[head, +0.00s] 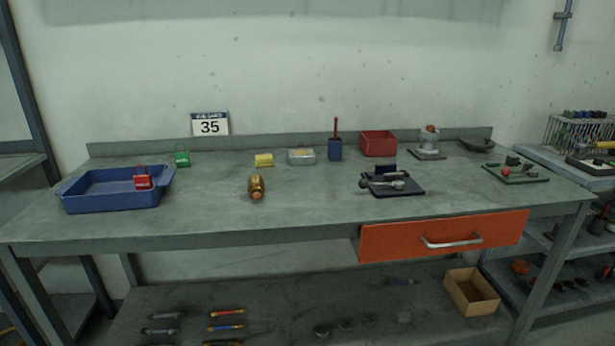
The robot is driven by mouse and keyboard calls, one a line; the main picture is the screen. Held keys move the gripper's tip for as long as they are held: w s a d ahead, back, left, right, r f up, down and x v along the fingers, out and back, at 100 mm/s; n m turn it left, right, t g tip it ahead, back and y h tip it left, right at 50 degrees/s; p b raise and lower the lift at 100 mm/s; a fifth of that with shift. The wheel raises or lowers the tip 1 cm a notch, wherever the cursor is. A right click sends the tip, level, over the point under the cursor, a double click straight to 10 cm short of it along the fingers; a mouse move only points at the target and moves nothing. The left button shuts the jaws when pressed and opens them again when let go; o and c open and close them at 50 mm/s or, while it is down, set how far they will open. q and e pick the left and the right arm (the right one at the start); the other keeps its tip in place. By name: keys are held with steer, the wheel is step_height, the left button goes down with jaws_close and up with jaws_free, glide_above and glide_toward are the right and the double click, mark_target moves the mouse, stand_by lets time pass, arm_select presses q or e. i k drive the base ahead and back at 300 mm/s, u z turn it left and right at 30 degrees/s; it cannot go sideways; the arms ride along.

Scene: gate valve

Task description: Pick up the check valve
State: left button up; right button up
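A brass-coloured cylindrical fitting (257,187), which looks like the check valve, lies on the grey-green workbench (215,215) left of its middle. Its copper-toned round end faces me, near the front edge. Nothing touches it. Neither of my grippers shows in the head view, so I cannot see their state.
A blue tray (100,202) with a red padlock (142,182) stands at the left. A green padlock (182,158), yellow block (264,160), metal box (301,157) and red bin (378,143) stand behind. A dark fixture (407,190) is right. An orange drawer (400,243) hangs below.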

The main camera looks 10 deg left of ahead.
mark_target(256, 183)
steer(key=u, duration=0.25)
steer(key=i, duration=0.75)
steer(key=u, duration=0.65)
